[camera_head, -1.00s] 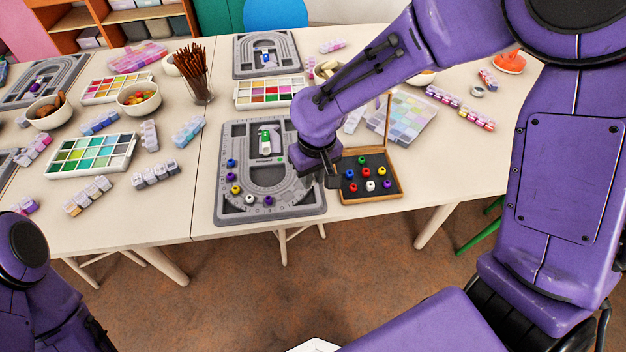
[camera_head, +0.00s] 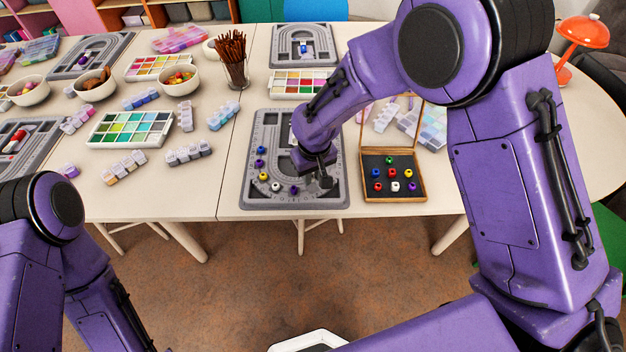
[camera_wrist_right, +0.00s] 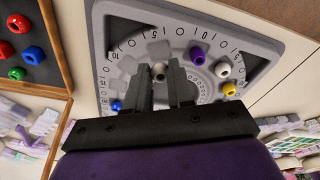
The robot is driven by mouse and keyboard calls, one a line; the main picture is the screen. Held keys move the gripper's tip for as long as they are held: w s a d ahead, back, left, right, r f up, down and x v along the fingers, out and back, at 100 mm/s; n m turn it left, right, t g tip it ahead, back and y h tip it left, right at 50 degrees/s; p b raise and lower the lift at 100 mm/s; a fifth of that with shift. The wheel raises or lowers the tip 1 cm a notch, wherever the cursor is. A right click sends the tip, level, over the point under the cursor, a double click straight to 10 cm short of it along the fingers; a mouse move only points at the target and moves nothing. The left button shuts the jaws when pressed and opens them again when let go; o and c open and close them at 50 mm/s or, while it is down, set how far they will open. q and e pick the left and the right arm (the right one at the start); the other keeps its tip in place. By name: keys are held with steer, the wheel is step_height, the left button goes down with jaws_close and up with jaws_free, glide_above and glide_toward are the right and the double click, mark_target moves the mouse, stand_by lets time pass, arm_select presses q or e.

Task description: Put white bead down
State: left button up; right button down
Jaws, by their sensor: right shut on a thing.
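My right gripper (camera_head: 325,181) is over the lower right part of the grey bead board (camera_head: 257,200). In the right wrist view its fingers (camera_wrist_right: 160,84) are shut on a white bead (camera_wrist_right: 159,70), with the board behind it. I cannot tell whether that bead touches the board. On the board lie a purple bead (camera_wrist_right: 198,54), another white bead (camera_wrist_right: 222,69) and a yellow bead (camera_wrist_right: 230,89) in a curved row. The head view shows a blue bead (camera_head: 261,150) and a second purple bead (camera_head: 259,163) further up the row. My left gripper is out of view.
An open wooden box (camera_head: 423,194) with several coloured beads stands right of the board. A green-toned paint-like tray (camera_head: 131,128), bead cases (camera_head: 188,153) and a cup of brown sticks (camera_head: 234,60) are to the left. The table's front edge is close below the board.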

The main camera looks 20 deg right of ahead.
mark_target(313, 192)
step_height(313, 192, down, 3)
steer(key=shift+r, duration=0.1)
steer(key=shift+s, duration=0.1)
steer(key=shift+s+f, duration=0.3)
steer(key=shift+f, duration=0.2)
steer(key=c, duration=1)
jaws_free()
steer(key=shift+s+f, duration=0.15)
step_height(313, 192, up, 13)
steer(key=shift+s, duration=0.3)
